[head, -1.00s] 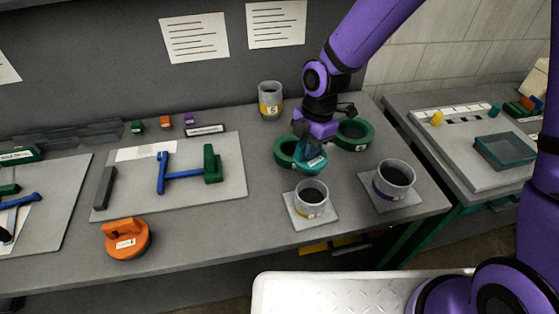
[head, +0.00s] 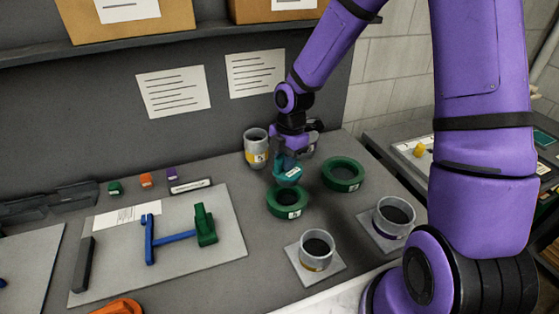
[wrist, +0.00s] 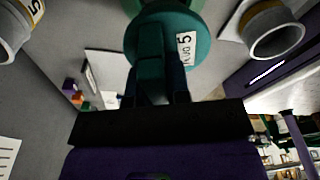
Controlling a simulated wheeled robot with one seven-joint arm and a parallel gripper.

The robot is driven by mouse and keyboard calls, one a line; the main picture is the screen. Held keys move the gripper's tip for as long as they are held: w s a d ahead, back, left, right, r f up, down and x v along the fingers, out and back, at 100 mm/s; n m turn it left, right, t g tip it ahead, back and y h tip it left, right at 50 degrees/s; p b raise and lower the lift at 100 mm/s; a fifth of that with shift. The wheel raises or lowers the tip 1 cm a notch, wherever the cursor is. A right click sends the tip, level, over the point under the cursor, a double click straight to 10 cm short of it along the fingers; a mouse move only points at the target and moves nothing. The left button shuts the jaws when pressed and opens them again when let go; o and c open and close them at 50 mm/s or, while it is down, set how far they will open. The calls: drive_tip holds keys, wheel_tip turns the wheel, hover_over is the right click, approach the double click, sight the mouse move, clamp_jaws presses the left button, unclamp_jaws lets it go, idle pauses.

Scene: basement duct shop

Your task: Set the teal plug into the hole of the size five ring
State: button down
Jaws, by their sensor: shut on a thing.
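My gripper (head: 288,160) is shut on the teal plug (head: 288,175), gripping its upright handle. In the wrist view the plug (wrist: 200,30) carries a white label with a 5. In the head view it hangs just above and behind the nearer green ring (head: 288,203), which lies on the bench with its dark hole open. Part of a green ring (wrist: 182,4) shows beyond the plug in the wrist view. A second green ring (head: 343,174) lies to the right and behind. The small labels on both green rings are too small to read surely.
A grey cup (head: 257,150) with a yellow band marked 5 stands behind the plug. Two grey cups on pads stand in front, one yellow-banded (head: 316,250), one purple-banded (head: 394,218). A board (head: 110,275) with blue and green parts lies left.

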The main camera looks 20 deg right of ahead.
sight(285, 174)
drive_tip(key=shift+f, duration=2.4)
drive_tip(key=shift+f, duration=2.15)
drive_tip(key=c, duration=1)
unclamp_jaws()
drive_tip(key=r, duration=0.3)
drive_tip(key=d+r, duration=0.1)
drive_tip(key=r, duration=0.6)
drive_tip(key=shift+w+d+r, duration=0.25)
drive_tip(key=shift+r, duration=0.1)
